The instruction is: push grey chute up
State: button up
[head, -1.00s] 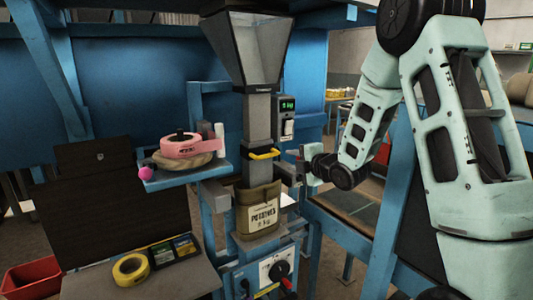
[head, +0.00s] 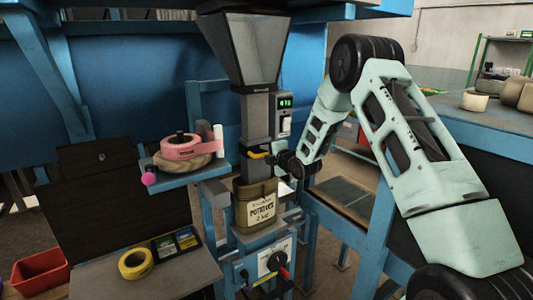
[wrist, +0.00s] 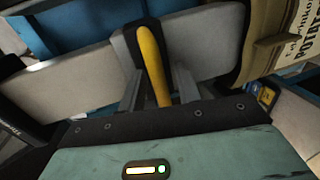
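The grey chute (head: 254,118) hangs below the grey hopper (head: 248,50), and its lower end runs down into the mouth of the brown potato sack (head: 256,205). A yellow handle (head: 257,155) sticks out from the chute's lower part. My gripper (head: 274,157) is at the handle's right end in the head view. In the wrist view the yellow handle (wrist: 153,62) runs between my two grey fingers (wrist: 158,88), which look apart with a gap beside the bar. Whether a finger touches the handle is unclear. The sack's edge shows at the wrist view's upper right.
A blue shelf (head: 184,179) with a pink tape roll (head: 192,147) stands left of the chute. A display box (head: 285,110) is right of it. A panel with a dark knob (head: 277,260) sits below the sack. A yellow tape roll (head: 135,263) lies on the bench at lower left.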

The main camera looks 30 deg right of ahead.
grip_shut()
notch_tip(320, 180, up, 17)
jog(key=shift+f+b, duration=0.15)
jog(key=shift+b, duration=0.25)
grip_release()
jog(key=b+v, duration=0.6)
jog(key=v, duration=1.1)
jog(key=shift+s, duration=0.2)
